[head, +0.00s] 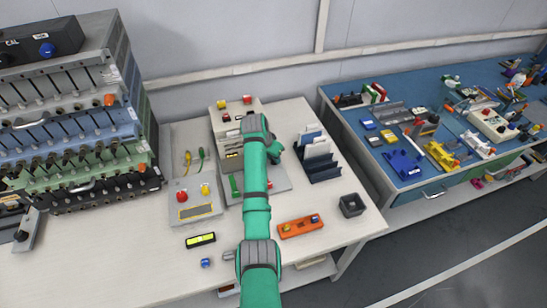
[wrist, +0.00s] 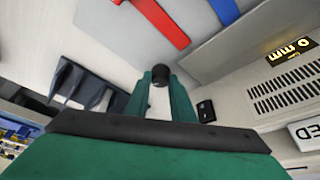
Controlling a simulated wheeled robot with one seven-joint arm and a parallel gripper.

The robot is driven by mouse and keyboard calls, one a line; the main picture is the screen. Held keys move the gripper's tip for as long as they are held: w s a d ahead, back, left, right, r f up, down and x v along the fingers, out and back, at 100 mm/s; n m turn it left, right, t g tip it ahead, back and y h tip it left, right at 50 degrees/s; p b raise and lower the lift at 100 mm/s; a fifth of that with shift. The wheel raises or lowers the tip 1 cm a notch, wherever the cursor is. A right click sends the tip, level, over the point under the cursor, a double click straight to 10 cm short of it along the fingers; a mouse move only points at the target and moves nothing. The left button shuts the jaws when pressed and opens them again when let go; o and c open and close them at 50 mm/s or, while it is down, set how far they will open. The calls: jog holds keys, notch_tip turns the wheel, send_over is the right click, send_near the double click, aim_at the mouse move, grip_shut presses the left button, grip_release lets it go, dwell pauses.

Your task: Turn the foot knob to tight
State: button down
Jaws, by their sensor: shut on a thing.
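In the wrist view, the two green fingers of my gripper (wrist: 160,80) are closed on a small dark round knob (wrist: 159,75). The knob sits low near a pale surface, between the fingertips. I cannot read any tight or loose mark on it. In the head view, my green arm reaches over the bench to the pale machine (head: 224,122) with red and yellow buttons on top. The arm hides the fingertips and the knob there.
In the wrist view, a red bar (wrist: 163,22) and a blue bar (wrist: 225,8) are close by. A dark slotted rack (head: 325,170) stands right of the machine. A grey button box (head: 194,212) stands left. An orange device (head: 300,227) and black bin (head: 352,206) lie in front.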

jog(key=m, duration=0.1)
jog(key=m+g, duration=0.1)
jog(key=m, duration=0.1)
jog(key=m+h, duration=0.1)
jog(key=m, duration=0.1)
jog(key=shift+w+a+r+g, duration=0.1)
jog(key=shift+w+a+g, duration=0.15)
jog(key=shift+g, duration=0.15)
jog(key=m, duration=0.2)
jog(key=m+g, duration=0.1)
jog(key=m, duration=0.1)
jog(key=shift+w+d+m+g+h, duration=0.1)
jog(key=shift+w+m+g+h, duration=0.05)
jog(key=shift+m+g+h, duration=0.15)
jog(key=shift+m, duration=0.3)
jog(key=c, duration=1.5)
grip_release()
jog(key=shift+c, duration=0.2)
jog(key=v, duration=1)
jog(key=shift+r, duration=0.25)
